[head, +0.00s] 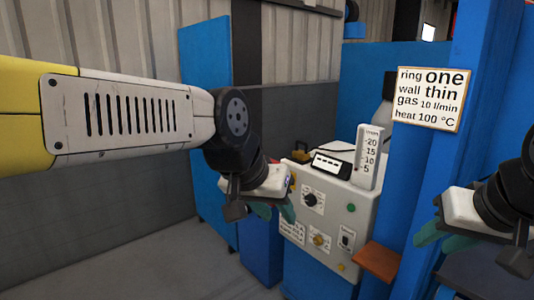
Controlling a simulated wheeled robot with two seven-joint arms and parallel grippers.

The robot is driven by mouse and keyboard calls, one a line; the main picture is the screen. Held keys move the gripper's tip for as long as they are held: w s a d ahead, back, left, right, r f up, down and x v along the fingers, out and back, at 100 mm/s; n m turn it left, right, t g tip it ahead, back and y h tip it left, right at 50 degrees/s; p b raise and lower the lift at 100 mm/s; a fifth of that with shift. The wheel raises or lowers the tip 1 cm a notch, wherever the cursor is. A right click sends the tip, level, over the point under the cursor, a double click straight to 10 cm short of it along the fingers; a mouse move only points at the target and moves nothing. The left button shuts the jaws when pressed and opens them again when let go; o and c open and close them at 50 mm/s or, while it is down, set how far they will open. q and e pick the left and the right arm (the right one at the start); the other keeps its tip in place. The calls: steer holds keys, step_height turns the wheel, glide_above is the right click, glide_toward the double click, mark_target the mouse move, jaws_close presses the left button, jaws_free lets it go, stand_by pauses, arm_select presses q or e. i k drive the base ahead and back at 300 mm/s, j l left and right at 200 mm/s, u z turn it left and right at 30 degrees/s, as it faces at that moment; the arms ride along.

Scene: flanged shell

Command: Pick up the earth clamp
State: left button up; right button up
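A small orange-brown piece (299,154) lies on the back left of the top of a grey welding unit (341,211), by a dark cable. It may be the earth clamp, but it is too small to tell for sure. My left gripper (276,211) is in front of the unit's left side, lower than the small piece. Its teal fingers look apart, with nothing seen between them. My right gripper (445,238) is at the right, well away from the unit. Its teal fingers also look apart and empty, partly hidden by its body.
A gas flow scale (367,158) and a small black-and-white display box (331,164) stand on the unit. A brown shelf (379,261) juts out at its lower right. A blue post with a sign (430,98) stands right. A blue cabinet (205,80) stands behind. Grey floor (180,265) is clear at left.

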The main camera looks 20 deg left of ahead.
mark_target(301, 155)
steer(key=u, duration=0.4)
steer(key=i+u, duration=0.3)
steer(key=i, duration=1.25)
